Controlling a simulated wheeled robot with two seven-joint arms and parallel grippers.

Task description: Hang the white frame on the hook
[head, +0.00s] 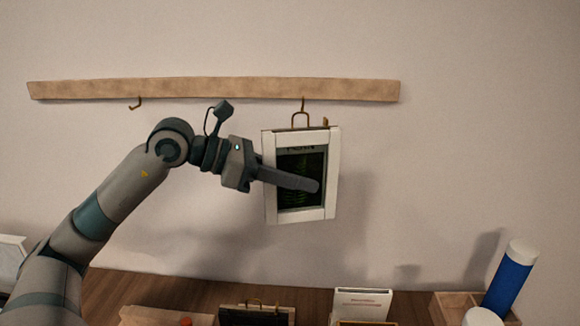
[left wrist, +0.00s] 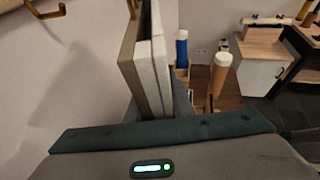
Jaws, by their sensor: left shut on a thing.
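The white frame (head: 271,205) has a dark picture and hangs upright, slightly tilted, in front of the wall in the head view. Its edge shows in the left wrist view (left wrist: 157,65). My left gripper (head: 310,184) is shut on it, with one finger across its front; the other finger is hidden. A brass loop (head: 293,119) stands up from the frame's top edge, right under the right brass hook (head: 303,102). I cannot tell whether the loop is on the hook. The left hook (head: 136,104) is empty. My right gripper is in neither view.
A wooden rail (head: 215,89) on the wall bears the hooks. Below, the brown table (head: 315,298) holds a dark frame with a brass loop (head: 257,315), a white box-like thing (head: 362,301) and a blue cylinder (head: 509,280) in a wooden tray (head: 446,309).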

